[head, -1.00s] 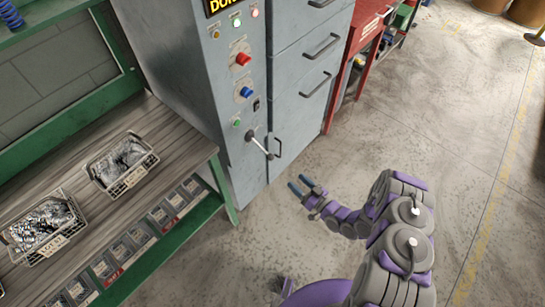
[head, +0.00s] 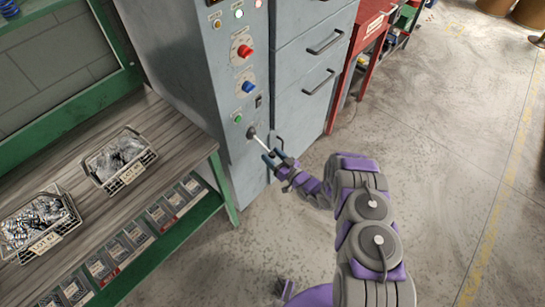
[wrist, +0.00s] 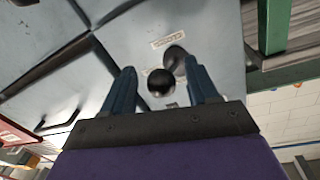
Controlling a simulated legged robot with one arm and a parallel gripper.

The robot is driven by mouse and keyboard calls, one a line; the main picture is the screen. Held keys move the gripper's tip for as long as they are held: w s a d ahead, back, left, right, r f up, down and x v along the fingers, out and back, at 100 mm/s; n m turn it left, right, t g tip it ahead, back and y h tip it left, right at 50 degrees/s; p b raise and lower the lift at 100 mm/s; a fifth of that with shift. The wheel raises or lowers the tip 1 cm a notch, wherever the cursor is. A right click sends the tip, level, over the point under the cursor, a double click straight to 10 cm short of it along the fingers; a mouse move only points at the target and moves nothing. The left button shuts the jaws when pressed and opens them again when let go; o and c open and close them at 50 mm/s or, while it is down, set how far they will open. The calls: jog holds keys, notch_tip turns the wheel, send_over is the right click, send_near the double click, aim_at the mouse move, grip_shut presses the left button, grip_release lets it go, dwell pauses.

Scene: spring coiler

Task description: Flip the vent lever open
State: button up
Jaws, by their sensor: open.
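The vent lever (head: 257,139) is a light rod on a dark round pivot, low on the front of the grey cabinet. It points out and down to the right. In the wrist view its dark ball knob (wrist: 161,82) sits between my two blue fingers, with the pivot behind it. My gripper (head: 273,157) is open at the lever's free end, which it partly hides in the head view. In the wrist view my gripper (wrist: 163,88) shows a gap on both sides of the knob. I cannot tell whether a finger touches it.
The grey cabinet (head: 295,100) has drawers with handles and a red knob (head: 244,51) and blue knob (head: 249,87) above the lever. A bench with wire baskets (head: 118,158) stands at left. The floor (head: 440,150) at right is clear.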

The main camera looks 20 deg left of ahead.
jog(key=shift+w+a, duration=0.1)
jog(key=shift+a, duration=0.05)
grip_shut()
dwell(0.5)
